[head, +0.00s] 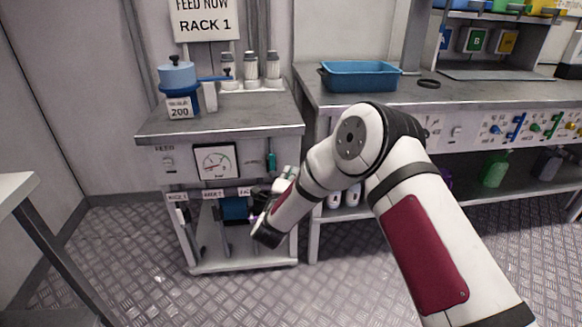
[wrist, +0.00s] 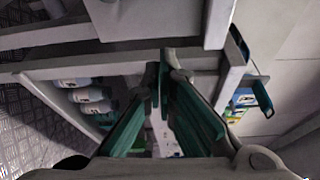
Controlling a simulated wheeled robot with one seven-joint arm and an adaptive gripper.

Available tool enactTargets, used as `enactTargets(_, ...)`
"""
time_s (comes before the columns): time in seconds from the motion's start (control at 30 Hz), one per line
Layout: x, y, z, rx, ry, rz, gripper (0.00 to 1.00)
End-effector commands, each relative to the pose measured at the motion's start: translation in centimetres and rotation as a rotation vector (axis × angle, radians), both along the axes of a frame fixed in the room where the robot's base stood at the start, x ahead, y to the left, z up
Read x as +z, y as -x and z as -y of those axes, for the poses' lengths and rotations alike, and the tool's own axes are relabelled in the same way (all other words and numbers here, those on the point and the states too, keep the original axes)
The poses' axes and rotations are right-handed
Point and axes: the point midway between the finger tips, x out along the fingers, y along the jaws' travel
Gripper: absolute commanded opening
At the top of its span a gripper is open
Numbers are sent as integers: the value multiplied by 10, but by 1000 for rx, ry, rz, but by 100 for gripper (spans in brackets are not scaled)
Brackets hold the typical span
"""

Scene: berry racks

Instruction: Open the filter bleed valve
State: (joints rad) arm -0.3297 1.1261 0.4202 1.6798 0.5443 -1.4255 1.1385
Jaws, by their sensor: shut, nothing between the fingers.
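The grey cabinet (head: 220,130) under the "RACK 1" sign has a white pressure gauge (head: 215,161) on its front panel. A small teal fitting (head: 271,161) sits right of the gauge. A blue cylinder (head: 235,209) shows in the open bay below, partly behind my arm. I cannot tell for sure which part is the filter bleed valve. My gripper (head: 260,208) is low in front of the bay's right side, dark and partly hidden by my wrist. In the wrist view its teal-lined fingers (wrist: 163,75) are shut and hold nothing.
A workbench (head: 450,92) with a blue tray (head: 360,76) is at the right. White bottles (head: 343,196) stand beneath it. A table edge (head: 20,190) juts in at left.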

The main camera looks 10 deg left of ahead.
Motion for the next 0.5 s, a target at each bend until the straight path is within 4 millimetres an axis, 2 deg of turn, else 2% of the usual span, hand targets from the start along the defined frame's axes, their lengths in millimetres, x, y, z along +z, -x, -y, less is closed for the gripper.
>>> enactTargets(0.03,1,10,-2,2,1,-3,0)
enactTargets(0.2,1,34,-3,2,0,-2,0)
enactTargets(0.5,1,45,-3,1,0,0,0)
